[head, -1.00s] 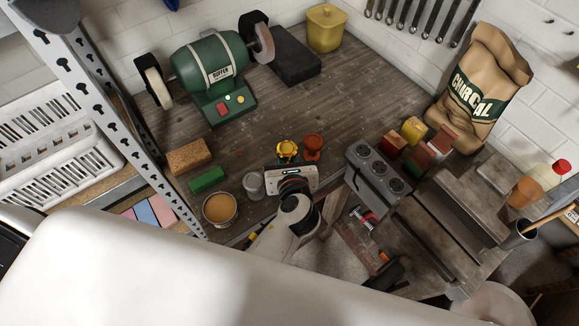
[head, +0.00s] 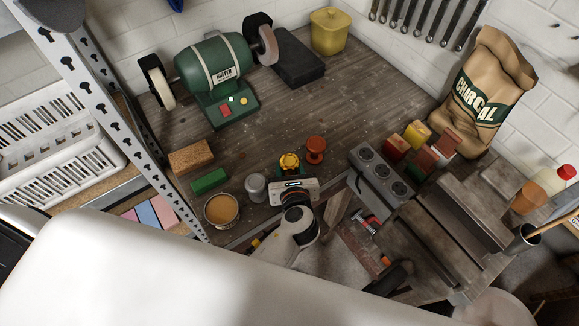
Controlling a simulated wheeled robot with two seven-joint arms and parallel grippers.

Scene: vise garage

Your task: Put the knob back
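A yellow knob-like piece (head: 289,161) sits at the tip of my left gripper (head: 290,172), with teal patches on both sides of it. The gripper appears shut on it, though its white body hides part of the fingers. The piece is over the front part of the wooden bench; I cannot tell its exact height. An orange-red knob-like piece (head: 316,148) stands on the bench just right of the gripper, apart from it. I cannot make out my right gripper.
A grey cup (head: 256,187), an orange-filled tin (head: 221,210) and a green block (head: 208,180) stand left of the gripper. A green buffer (head: 215,72) is behind. Coloured blocks (head: 418,133) and a charcoal bag (head: 485,95) are right. The middle bench is clear.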

